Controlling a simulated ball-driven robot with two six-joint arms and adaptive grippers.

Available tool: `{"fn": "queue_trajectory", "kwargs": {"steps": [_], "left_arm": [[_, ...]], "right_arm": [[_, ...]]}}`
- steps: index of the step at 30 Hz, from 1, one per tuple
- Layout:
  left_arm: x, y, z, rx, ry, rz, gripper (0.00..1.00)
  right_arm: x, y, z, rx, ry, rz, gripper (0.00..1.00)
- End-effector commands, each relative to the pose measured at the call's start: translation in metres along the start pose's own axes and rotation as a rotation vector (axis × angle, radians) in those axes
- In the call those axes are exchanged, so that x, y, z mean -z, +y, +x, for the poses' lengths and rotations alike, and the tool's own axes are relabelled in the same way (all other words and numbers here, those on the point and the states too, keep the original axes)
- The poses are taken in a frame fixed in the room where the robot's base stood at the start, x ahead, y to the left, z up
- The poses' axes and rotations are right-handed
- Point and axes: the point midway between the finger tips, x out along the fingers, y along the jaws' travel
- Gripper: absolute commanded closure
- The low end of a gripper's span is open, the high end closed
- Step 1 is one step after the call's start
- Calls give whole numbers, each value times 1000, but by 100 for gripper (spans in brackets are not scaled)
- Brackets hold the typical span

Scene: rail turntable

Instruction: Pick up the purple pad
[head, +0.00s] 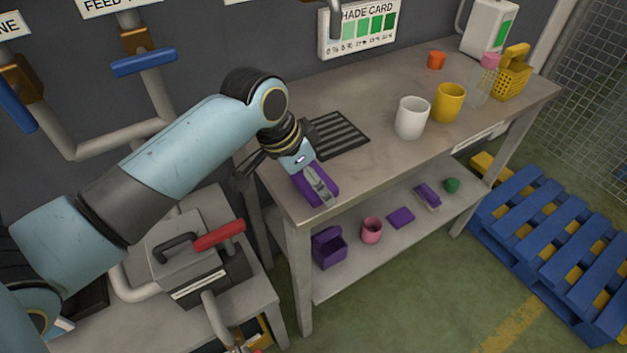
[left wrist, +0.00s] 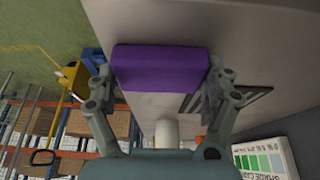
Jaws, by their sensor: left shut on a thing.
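A purple pad (head: 302,191) is at the left front corner of the workbench top in the head view. My left gripper (head: 321,188) is shut on it from above. In the left wrist view, the purple pad (left wrist: 160,68) spans the space between the two fingertips of my left gripper (left wrist: 160,84), one finger at each end. I cannot tell whether the pad touches the bench or is just above it. My right gripper is not in view.
The workbench (head: 375,165) holds a black grate (head: 338,136), a white mug (head: 411,118), a yellow mug (head: 448,102) and a yellow basket (head: 512,75). Its lower shelf has a purple bin (head: 329,247), a pink cup (head: 371,230) and a flat purple piece (head: 400,217). Blue pallets (head: 550,215) stand right.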

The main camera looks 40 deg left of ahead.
Motion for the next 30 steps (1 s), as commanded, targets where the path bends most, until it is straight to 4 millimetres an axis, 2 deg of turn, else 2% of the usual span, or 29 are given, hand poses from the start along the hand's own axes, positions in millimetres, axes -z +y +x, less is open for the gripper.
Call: {"fn": "queue_trajectory", "kwargs": {"steps": [8,11,16,24,30], "left_arm": [[1,0,-3,1,0,0,43],[5,-1,-11,1,2,1,43],[17,-1,-37,4,5,2,43],[82,28,-49,-4,8,-1,43],[120,44,-57,-3,4,-1,43]], "right_arm": [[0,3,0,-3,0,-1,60],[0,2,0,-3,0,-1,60],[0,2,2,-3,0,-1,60],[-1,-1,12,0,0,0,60],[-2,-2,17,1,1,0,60]]}}
